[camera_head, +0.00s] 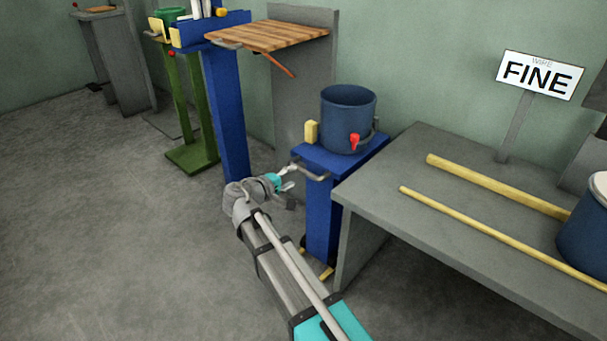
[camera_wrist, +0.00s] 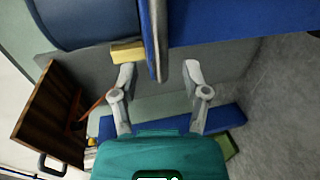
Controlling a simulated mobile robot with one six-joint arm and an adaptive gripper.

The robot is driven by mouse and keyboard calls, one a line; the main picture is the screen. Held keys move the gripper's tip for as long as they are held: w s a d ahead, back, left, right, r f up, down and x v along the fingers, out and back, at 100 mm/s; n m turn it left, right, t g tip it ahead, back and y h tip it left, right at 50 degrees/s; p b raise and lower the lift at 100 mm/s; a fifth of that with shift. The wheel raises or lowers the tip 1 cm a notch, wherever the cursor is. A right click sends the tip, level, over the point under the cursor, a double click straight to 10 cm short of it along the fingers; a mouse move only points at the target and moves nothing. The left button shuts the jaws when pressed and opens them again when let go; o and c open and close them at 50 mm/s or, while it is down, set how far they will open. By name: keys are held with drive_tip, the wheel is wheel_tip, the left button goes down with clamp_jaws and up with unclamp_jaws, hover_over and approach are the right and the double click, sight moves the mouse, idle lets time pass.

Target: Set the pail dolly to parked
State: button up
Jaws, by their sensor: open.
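The pail dolly (camera_head: 322,215) is a narrow blue stand beside the grey bench. A dark blue pail (camera_head: 347,115) with a red tap (camera_head: 355,141) sits on its top. A grey handle (camera_head: 309,172) sticks out from the top's near edge. My gripper (camera_head: 290,179) is just left of this handle, open. In the wrist view, a thin grey bar (camera_wrist: 161,45), apparently the handle, runs between the parted fingers; I cannot tell whether they touch it. The pail (camera_wrist: 85,18) shows at that view's upper left. Yellow pieces (camera_head: 327,272) show at the dolly's foot, partly hidden by my arm.
The grey bench (camera_head: 430,165) at right bears yellow rods (camera_head: 490,185), another blue pail (camera_head: 585,240) and a FINE sign (camera_head: 540,75). A wooden-topped stand (camera_head: 268,36), a tall blue stand (camera_head: 226,115) and a green stand (camera_head: 180,100) are behind. Floor at left is clear.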

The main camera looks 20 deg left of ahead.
sight(302, 172)
drive_tip(key=shift+b+x, duration=0.5)
drive_tip(key=shift+x, duration=2.55)
clamp_jaws()
